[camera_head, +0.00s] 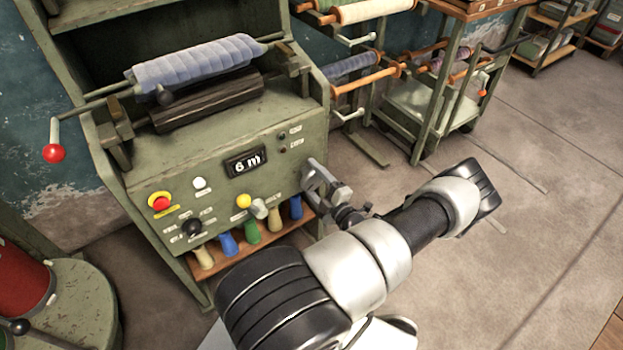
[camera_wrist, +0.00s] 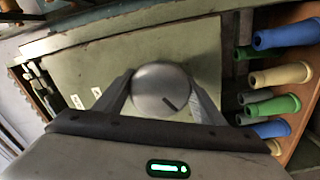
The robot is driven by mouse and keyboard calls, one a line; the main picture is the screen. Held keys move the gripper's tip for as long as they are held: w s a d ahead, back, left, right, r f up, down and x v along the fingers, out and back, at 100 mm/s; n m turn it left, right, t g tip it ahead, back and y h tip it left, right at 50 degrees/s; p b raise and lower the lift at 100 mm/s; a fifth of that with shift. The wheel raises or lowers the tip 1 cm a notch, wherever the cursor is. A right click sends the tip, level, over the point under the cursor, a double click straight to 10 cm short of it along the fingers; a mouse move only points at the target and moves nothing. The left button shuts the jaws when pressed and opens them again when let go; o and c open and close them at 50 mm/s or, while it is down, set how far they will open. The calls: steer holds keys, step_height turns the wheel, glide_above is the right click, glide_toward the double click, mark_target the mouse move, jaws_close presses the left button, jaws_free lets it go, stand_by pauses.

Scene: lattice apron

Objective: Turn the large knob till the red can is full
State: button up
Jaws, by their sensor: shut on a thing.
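The large knob (camera_wrist: 160,85) is a round grey disc with a dark mark pointing to the lower right in the wrist view. My gripper (camera_wrist: 163,92) is shut on it, one finger on each side. In the head view my gripper (camera_head: 318,182) is at the right end of the green machine's front panel and hides most of the knob. A red can (camera_head: 22,284) stands at the far left on a round green base, cut off by the picture edge. Its level cannot be seen.
The panel has a display (camera_head: 246,162) reading "6 m", a red button (camera_head: 160,202), a black knob (camera_head: 192,228) and a yellow button (camera_head: 244,201). Several coloured handles (camera_head: 228,243) sit on a shelf below. A red-ended crank (camera_head: 54,153) sticks out left.

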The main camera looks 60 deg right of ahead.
steer(key=m+b, duration=0.1)
steer(key=m, duration=0.5)
steer(key=shift+m, duration=0.3)
steer(key=shift+a, duration=0.1)
stand_by(0.3)
steer(key=o, duration=1.1)
steer(key=shift+c, duration=0.2)
steer(key=shift+s, duration=0.1)
steer(key=p+v, duration=0.2)
steer(key=v, duration=1.5)
steer(key=shift+f, duration=0.1)
